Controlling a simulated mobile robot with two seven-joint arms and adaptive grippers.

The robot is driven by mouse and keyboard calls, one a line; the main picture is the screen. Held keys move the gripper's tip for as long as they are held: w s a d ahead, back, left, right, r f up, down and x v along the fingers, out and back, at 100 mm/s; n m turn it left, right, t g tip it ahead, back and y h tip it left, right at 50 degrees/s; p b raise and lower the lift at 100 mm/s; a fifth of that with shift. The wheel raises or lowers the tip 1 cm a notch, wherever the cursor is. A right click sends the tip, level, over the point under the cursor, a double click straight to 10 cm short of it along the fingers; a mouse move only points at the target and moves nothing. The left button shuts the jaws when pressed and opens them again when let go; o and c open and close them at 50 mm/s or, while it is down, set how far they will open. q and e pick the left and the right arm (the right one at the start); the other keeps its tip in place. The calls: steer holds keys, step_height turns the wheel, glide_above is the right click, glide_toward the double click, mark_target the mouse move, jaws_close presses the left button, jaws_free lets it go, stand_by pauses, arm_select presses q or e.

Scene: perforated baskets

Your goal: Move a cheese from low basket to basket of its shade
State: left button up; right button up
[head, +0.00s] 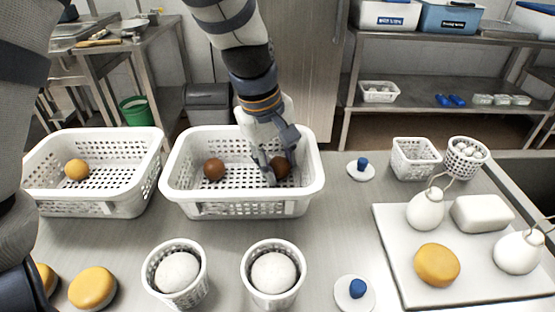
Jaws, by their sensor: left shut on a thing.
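A wide white perforated basket (176,190) stands at the middle. Inside it a brown round cheese (214,169) lies at the left, and a second brown cheese (282,166) is at the right. My left gripper (278,170) reaches down into this basket and is shut on the second brown cheese, partly hiding it. A similar basket (125,204) at the left holds a small yellow cheese (77,170). Two small round perforated baskets at the front, left (180,300) and right (272,302), each hold a white cheese. My right gripper is not in view.
Yellow cheeses (92,288) lie at the front left. A white board (390,230) at the right bears a yellow cheese, a white block and two white bell-shaped pieces. Two small white baskets (414,165) stand behind it. Blue-knobbed white discs (361,171) sit nearby.

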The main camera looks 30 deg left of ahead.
arm_select(q)
steer(key=o, duration=1.1)
steer(key=shift+a+r, duration=0.1)
steer(key=shift+r, duration=0.25)
steer(key=shift+v, duration=6)
